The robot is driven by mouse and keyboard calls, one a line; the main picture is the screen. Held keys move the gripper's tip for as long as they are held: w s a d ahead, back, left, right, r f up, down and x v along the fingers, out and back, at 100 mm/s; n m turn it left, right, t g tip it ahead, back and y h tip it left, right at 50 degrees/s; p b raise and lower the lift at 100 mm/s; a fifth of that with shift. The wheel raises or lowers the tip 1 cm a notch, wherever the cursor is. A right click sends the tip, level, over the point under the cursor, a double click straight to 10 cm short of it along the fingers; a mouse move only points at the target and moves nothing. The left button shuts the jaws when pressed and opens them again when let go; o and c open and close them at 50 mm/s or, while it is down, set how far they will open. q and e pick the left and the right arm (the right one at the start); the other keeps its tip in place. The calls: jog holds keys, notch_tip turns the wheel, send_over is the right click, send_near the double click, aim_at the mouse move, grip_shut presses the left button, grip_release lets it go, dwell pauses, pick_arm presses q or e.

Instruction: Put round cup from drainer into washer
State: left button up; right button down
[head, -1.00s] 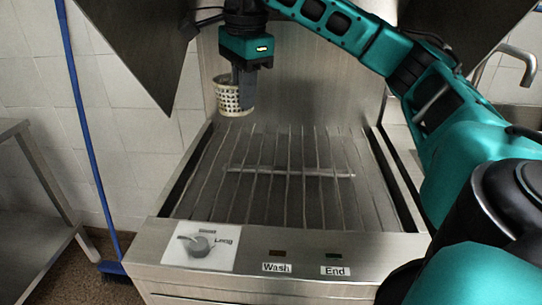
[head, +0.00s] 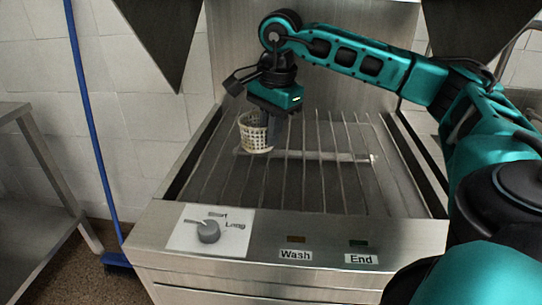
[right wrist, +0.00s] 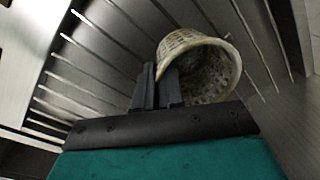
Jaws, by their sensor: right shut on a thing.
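The round cup is a cream perforated basket (head: 254,133). It hangs upright from my right gripper (head: 272,128), which is shut on its rim. The cup is over the left part of the washer's wire rack (head: 318,180); whether its base touches the rack I cannot tell. In the right wrist view the fingers (right wrist: 157,85) close on the near side of the cup (right wrist: 215,65), and its open mouth shows. The washer (head: 270,235) is open, with its front panel facing me. My left gripper is out of view.
The washer panel has a dial (head: 208,231) and Wash and End buttons. Dark hood panels (head: 165,40) hang above at both sides. A blue broom (head: 90,130) leans at the left beside a steel table (head: 40,185). The rack's middle and right are clear.

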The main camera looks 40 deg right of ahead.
jog(key=shift+f, duration=0.35)
notch_tip(320, 180, down, 4)
jog(key=shift+f+b, duration=0.15)
jog(key=shift+b, duration=0.35)
jog(key=c, duration=1.7)
grip_release()
jog(key=shift+f, duration=0.15)
jog(key=o, duration=0.5)
jog(key=shift+c, duration=0.2)
